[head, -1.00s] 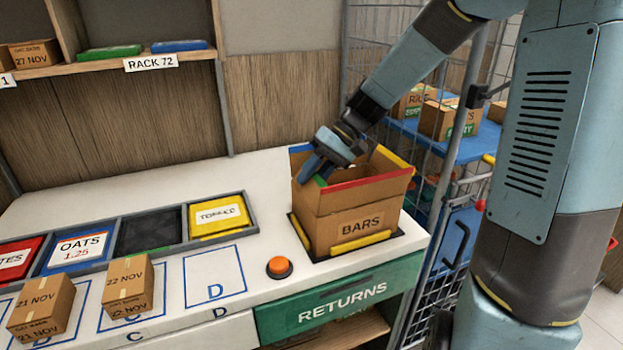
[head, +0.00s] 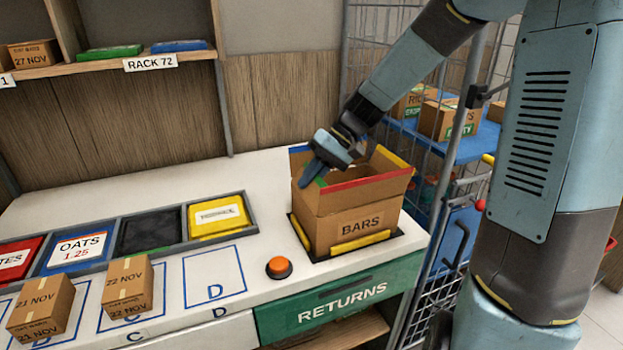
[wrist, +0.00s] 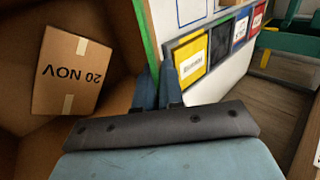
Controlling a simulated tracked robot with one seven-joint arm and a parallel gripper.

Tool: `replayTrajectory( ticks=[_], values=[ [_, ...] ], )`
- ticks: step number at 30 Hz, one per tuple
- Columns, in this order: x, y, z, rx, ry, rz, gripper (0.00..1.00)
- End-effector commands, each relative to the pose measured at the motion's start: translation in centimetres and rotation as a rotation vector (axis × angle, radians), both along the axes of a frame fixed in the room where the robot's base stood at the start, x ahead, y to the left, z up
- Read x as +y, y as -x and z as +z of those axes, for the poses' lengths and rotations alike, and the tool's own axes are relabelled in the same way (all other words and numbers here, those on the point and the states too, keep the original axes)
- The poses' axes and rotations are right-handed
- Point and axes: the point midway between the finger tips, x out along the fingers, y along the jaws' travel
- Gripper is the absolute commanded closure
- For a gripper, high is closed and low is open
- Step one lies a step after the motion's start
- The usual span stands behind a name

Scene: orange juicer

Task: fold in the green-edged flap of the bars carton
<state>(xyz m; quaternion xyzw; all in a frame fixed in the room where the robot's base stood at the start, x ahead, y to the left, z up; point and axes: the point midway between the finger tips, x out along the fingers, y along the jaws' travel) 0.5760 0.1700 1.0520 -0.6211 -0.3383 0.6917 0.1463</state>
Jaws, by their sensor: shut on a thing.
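The open bars carton (head: 355,233) stands on the counter, with its red-, blue- and yellow-edged flaps raised. The green-edged flap (wrist: 142,35) is up on the carton's left side; in the head view mostly my gripper covers it, and only a bit of green shows. My gripper (head: 309,176) reaches down at that left side. In the wrist view its fingers (wrist: 157,80) lie on either side of the green edge, shut on the flap. Inside the carton lies a small box marked 20 NOV (wrist: 70,75).
An orange button (head: 279,267) is left of the carton. Coloured bins (head: 150,231) and two small boxes (head: 128,287) stand further left. A wire cage trolley (head: 464,147) with boxes stands close behind on the right. Yellow stops (head: 360,241) border the carton.

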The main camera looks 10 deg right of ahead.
Motion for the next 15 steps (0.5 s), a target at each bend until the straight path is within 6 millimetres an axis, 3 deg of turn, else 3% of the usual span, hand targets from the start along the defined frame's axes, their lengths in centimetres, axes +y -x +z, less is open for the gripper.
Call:
replayTrajectory(
  ticks=[15],
  values=[
    [-0.9,-0.2,-1.2,0.099,-0.313,0.0,1.0]
  ],
)
